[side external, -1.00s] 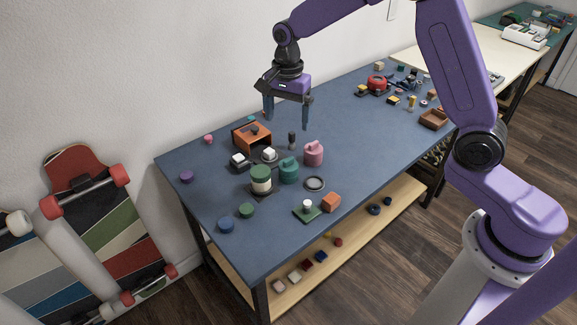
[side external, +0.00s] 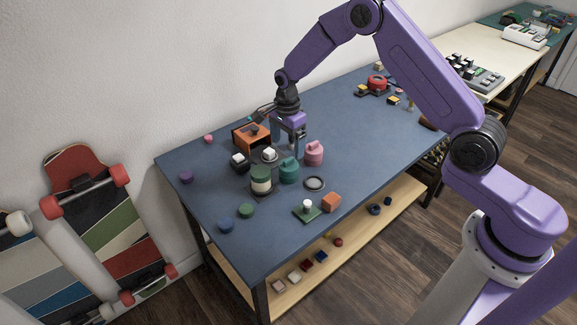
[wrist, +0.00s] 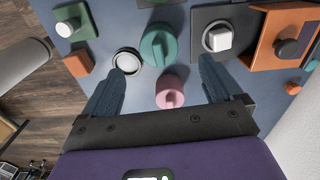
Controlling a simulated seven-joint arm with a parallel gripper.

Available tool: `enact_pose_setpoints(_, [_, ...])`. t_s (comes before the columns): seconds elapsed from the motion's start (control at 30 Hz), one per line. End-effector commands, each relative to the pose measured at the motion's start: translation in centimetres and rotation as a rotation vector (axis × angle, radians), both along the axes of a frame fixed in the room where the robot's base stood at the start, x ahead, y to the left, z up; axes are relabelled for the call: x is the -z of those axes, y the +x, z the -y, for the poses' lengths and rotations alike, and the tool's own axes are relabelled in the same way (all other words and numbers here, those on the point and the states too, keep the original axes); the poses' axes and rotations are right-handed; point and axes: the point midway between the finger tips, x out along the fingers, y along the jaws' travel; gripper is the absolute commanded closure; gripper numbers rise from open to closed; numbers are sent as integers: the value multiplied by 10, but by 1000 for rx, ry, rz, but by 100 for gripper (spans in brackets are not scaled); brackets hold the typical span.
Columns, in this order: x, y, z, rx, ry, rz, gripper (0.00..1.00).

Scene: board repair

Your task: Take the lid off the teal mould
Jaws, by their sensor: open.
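The teal mould (side external: 289,171) stands on the blue table, with its lid on; a raised grip crosses the top. In the wrist view the teal mould (wrist: 158,45) lies ahead of my fingers, near the top middle, apart from them. My gripper (side external: 292,144) is open and empty, low over the table just behind the teal mould and beside the pink mould (side external: 313,154). In the wrist view the pink mould (wrist: 170,95) lies between the two fingers of my gripper (wrist: 163,68), below their level as far as I can tell.
The table's front left is mostly clear.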

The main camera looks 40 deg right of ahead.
Motion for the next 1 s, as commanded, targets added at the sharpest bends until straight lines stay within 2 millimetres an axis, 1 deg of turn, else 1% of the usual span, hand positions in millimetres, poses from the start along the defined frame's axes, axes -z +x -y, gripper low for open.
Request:
enact_pose_setpoints(0.03, [8,0,0,1,0,-1,7])
enact_pose_setpoints(0.1, [15,0,1,1,0,-1,7])
enact_pose_setpoints(0.27, [22,0,1,1,0,1,7])
enact_pose_setpoints(0.33, [28,-1,1,0,0,-1,7])
enact_pose_setpoints(0.5, [53,-3,3,0,0,-2,7])
enact_pose_setpoints(0.63, [67,-3,3,0,0,-1,7])
enact_pose_setpoints(0.77, [73,-2,3,0,0,1,7])
enact_pose_setpoints(0.97, [73,-2,3,0,0,2,7])
enact_pose_setpoints(1.0, [73,-2,3,0,0,2,17])
